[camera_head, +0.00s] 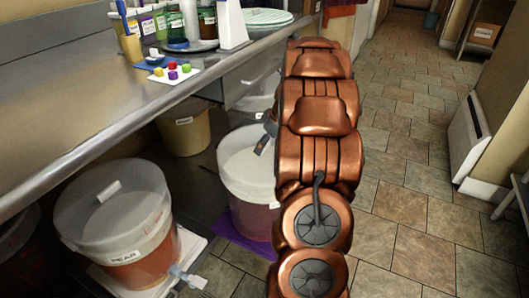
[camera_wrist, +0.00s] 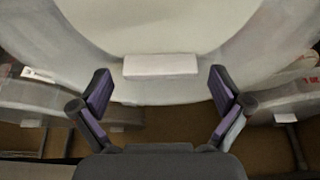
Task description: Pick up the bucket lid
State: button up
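A pale translucent bucket (camera_head: 240,190) with reddish contents stands under the counter, left of my arm; its whitish round top (camera_head: 238,152) faces up. My gripper (camera_head: 262,147) is at the right side of this top, mostly hidden by my arm. In the wrist view, my gripper (camera_wrist: 160,95) is open, its purple-padded fingers wide apart. A big pale round surface (camera_wrist: 160,25) fills the view beyond them. A white block or label (camera_wrist: 160,65) lies between and beyond the fingertips, apart from both. Contact with the bucket cannot be told.
A tan bucket (camera_head: 185,130) is behind. The steel counter (camera_head: 100,95) overhangs the buckets, with coloured cubes, jars and plates on it. Tiled floor (camera_head: 410,180) is clear at right.

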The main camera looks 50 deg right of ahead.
jog(key=c, duration=1.3)
jog(key=shift+r, duration=0.1)
